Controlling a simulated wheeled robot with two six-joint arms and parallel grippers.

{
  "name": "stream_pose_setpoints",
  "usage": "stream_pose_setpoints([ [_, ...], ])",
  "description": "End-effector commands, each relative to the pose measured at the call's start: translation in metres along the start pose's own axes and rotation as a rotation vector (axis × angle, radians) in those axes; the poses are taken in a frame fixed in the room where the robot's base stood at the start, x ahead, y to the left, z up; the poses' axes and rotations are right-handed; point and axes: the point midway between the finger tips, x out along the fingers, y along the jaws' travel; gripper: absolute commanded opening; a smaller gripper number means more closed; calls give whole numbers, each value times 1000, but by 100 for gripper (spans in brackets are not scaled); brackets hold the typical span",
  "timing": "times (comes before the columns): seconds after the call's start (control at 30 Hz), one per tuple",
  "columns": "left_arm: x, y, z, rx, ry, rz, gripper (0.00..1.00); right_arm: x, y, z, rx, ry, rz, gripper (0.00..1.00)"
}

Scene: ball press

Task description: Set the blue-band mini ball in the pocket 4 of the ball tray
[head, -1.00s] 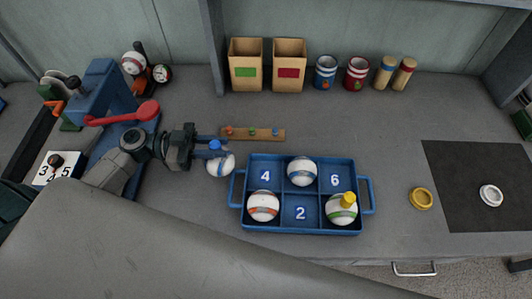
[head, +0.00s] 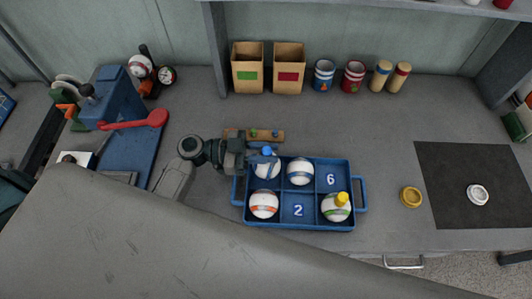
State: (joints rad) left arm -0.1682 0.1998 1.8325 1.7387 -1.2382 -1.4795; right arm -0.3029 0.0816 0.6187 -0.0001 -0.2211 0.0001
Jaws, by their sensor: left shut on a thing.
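The blue ball tray (head: 298,225) stands on the bench with numbered pockets. My left gripper (head: 266,158) is shut on the mini ball (head: 267,169), a white ball with a blue knob on top, at the tray's back-left pocket. The ball and gripper hide that pocket's number, 4. I cannot tell whether the ball touches the pocket floor, and its band is hard to make out. A ball with a blue band (head: 300,171) sits in the back-middle pocket, an orange-band ball (head: 264,204) in the front-left, and a green-band ball with a yellow knob (head: 336,207) in the front-right.
Pockets 2 and 6 are empty. A wooden strip with small coloured pegs (head: 264,135) lies just behind the tray. A blue press with a red lever (head: 137,122) stands at left. Boxes and cans line the back. A yellow ring (head: 411,197) and dark mat (head: 478,170) lie right.

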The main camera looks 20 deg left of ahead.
Motion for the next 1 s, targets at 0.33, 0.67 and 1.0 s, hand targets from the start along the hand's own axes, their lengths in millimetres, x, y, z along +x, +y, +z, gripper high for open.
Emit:
stream_pose_setpoints([
  [0.33, -1, 0, 25, -1, 0, 1, 0, -16, 0, -5, 1, 5, -1, 45],
  [0.67, -1, 0, 27, -1, 0, 0, 29, -12, -2, -5, 2, 6, -3, 45],
  [1.0, -1, 0, 27, -1, 0, 0, 45, -12, -2, -5, 1, 6, -3, 45],
])
